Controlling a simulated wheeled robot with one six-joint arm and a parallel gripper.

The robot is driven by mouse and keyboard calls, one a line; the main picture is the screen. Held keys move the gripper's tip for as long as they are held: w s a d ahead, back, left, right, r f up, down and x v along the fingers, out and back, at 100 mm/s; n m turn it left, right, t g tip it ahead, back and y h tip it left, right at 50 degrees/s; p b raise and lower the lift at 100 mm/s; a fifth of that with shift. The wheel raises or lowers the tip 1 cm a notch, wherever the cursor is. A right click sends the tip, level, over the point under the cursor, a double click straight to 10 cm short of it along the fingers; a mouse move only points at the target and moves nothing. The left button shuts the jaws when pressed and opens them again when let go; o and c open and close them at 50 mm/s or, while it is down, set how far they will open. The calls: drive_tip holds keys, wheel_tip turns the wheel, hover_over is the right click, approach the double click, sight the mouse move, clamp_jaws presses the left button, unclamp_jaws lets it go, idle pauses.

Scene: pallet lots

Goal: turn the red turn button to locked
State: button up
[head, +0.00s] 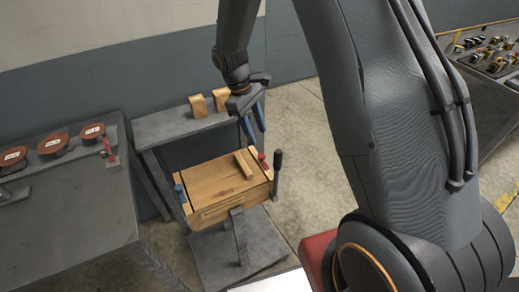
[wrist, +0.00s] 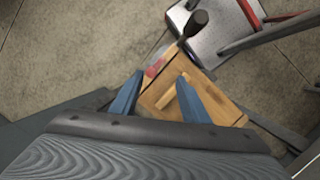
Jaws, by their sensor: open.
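The red turn button (head: 262,160) sits at the right end of a wooden box (head: 213,184), next to a dark upright handle (head: 278,165). My gripper (head: 256,137) is open and empty, with blue fingers pointing down above the box's back right side. It appears apart from the button. My gripper (wrist: 160,76) also shows in the wrist view.
A blue button (head: 179,190) is on the box's left end, and a wooden bar (head: 243,164) lies across its top. The box rests on a grey stand (head: 238,258). A grey table (head: 75,215) with brown discs stands left. A shelf (head: 175,124) holds wooden blocks behind.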

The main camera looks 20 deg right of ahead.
sight(261, 155)
drive_tip(key=shift+w+d+f+n+g+h+p, duration=0.2)
drive_tip(key=shift+f+n+p, duration=0.3)
drive_tip(key=shift+f, duration=1.45)
drive_tip(key=shift+w+d+f+n+h+p, duration=0.15)
drive_tip(key=shift+w+d+f+n+p, duration=0.35)
drive_tip(key=shift+f, duration=1.45)
drive_tip(key=shift+w+d+f+n+g+h+p, duration=0.15)
drive_tip(key=shift+f+p, duration=0.55)
drive_tip(key=shift+f, duration=1.25)
drive_tip(key=shift+s, duration=0.1)
drive_tip(key=c, duration=1.1)
drive_tip(key=shift+o, duration=0.2)
